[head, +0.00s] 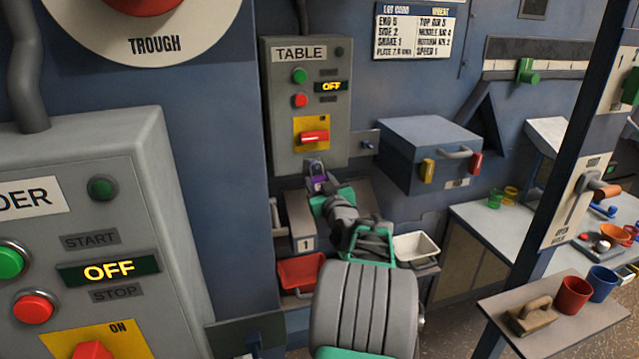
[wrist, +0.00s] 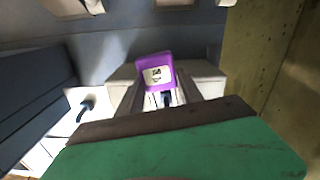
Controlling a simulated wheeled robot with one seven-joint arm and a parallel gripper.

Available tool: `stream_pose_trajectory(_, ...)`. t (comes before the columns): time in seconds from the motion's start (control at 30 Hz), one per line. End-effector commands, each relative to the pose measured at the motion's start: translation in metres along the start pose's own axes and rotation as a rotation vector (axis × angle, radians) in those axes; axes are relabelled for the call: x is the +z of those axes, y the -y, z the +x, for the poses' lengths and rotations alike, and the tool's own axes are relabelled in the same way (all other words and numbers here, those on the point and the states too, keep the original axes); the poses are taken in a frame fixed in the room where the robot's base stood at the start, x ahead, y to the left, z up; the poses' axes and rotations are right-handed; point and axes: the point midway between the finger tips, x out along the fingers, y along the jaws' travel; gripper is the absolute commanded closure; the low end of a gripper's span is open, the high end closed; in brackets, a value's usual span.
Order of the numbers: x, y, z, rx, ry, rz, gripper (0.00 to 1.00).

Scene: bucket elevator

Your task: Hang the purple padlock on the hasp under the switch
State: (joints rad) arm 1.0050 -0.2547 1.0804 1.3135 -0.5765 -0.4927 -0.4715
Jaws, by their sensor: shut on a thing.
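The purple padlock (head: 319,179) is between the fingertips of my gripper (head: 322,187), just below the grey TABLE box (head: 277,110). In the wrist view the padlock (wrist: 154,70) shows its purple body and pale label, held at the tips of my gripper (wrist: 162,98). The red switch (head: 314,136) sits on a yellow plate low on that box. Below the switch, at the box's lower edge, a small grey piece (head: 314,166) shows directly above the padlock. I cannot tell whether it is the hasp or the shackle, or whether the two touch.
A blue-grey box (head: 428,135) with a handle juts from the wall at right. A red bin (head: 300,270) and a white bin (head: 415,247) stand below my gripper. A dark blue post (head: 545,205) rises at right. The grey feeder panel (head: 150,190) fills the near left.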

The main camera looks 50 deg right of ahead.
Motion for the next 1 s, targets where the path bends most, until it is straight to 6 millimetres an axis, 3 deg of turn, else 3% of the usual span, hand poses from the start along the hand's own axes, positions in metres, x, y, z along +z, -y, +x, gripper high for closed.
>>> stream_pose_trajectory(0.4,0.0006,0.0001,0.0000,0.000,-0.001,0.000,1.00)
stream_pose_trajectory(0.43,0.0006,0.0001,0.0000,0.000,-0.001,0.000,0.56)
stream_pose_trajectory(0.73,0.0011,0.0002,0.0000,0.000,0.000,0.000,0.32)
stream_pose_trajectory(1.0,0.0020,0.0003,-0.0001,0.000,0.001,0.000,0.31)
